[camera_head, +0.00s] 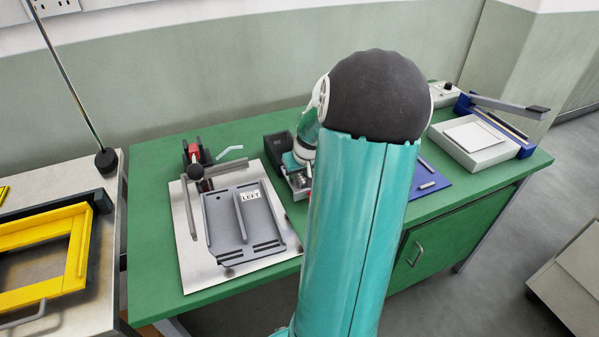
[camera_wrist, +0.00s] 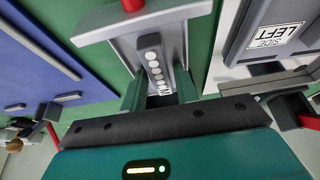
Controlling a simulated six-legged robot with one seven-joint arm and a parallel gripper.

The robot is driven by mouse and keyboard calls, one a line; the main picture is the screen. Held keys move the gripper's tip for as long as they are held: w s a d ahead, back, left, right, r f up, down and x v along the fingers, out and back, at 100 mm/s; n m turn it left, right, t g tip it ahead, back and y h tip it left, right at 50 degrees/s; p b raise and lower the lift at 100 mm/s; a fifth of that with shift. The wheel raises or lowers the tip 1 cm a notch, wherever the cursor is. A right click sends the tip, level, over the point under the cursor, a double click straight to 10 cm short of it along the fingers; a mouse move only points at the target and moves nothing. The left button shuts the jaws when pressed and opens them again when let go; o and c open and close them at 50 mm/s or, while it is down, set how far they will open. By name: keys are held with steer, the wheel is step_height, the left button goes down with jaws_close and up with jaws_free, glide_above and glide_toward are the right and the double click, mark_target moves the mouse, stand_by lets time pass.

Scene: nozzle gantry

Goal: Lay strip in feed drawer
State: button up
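The strip (camera_wrist: 153,64) is a narrow dark grey bar with a row of several pale round spots. In the wrist view it lies lengthwise between the two green fingers of my gripper (camera_wrist: 160,92). The fingers stand apart on either side of it, and some gap seems to show on the right. A light grey channel with a flared end (camera_wrist: 187,14), perhaps the feed drawer, lies around or beneath the strip, with a red knob (camera_wrist: 132,4) at its end. I cannot tell whether the strip rests in it. In the head view my arm hides most of this spot.
A grey tray (camera_head: 222,232) labelled "SIDE LEFT" is beside my gripper, on a pale plate on the green table (camera_head: 148,215). A dark grey box (camera_head: 279,147) stands behind. A blue mat (camera_head: 432,190) lies right; a yellow frame (camera_head: 78,255) is on the left bench.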

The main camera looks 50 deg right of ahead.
steer(key=v, duration=1.2)
steer(key=shift+a+r, duration=0.15)
